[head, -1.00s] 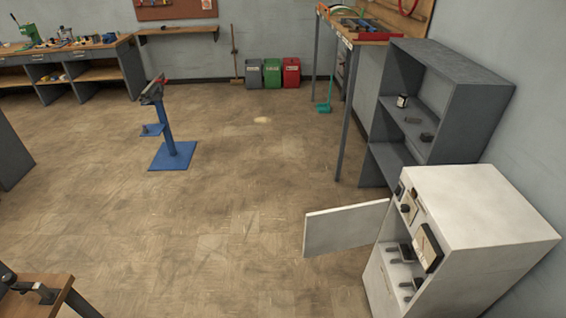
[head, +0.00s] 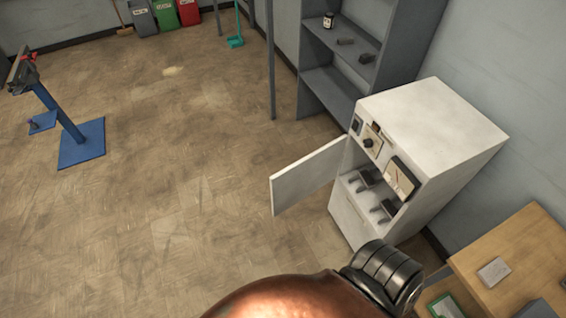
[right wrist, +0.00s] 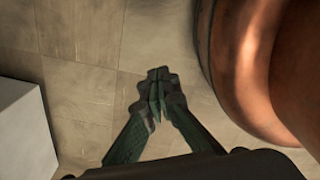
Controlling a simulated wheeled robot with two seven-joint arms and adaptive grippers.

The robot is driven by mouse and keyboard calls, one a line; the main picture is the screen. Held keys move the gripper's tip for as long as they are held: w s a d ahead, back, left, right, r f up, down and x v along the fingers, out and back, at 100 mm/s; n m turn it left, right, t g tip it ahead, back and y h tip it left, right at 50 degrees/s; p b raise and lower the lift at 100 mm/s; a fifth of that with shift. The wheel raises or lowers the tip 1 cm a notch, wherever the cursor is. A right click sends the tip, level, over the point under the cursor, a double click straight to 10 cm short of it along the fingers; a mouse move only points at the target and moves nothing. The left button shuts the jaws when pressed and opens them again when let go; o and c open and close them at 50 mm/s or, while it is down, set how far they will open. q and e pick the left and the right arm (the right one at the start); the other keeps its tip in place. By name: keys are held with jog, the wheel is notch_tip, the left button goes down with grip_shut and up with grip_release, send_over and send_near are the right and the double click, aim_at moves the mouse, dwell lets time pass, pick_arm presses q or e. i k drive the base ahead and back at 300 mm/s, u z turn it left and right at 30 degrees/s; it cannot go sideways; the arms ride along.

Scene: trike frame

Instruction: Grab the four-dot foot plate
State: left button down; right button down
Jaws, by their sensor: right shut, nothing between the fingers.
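I cannot make out a foot plate with four dots for certain. A small light grey plate (head: 494,271) lies on the wooden bench at the lower right; faint marks show on it, too small to count. Dark pieces (head: 383,210) sit inside the open white cabinet (head: 432,120), with no dots readable on them. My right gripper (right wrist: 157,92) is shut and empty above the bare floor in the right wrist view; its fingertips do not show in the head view. My left gripper is in neither current view.
The cabinet's door (head: 308,174) stands open to the left. A grey shelf unit (head: 330,95) with small items stands behind it. A blue stand (head: 80,143) is at the far left. The floor between is clear.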

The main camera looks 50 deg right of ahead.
aim_at(388, 206)
jog(key=i, duration=3.2)
jog(key=z, duration=4.25)
jog(key=i, duration=0.5)
jog(key=u, duration=0.05)
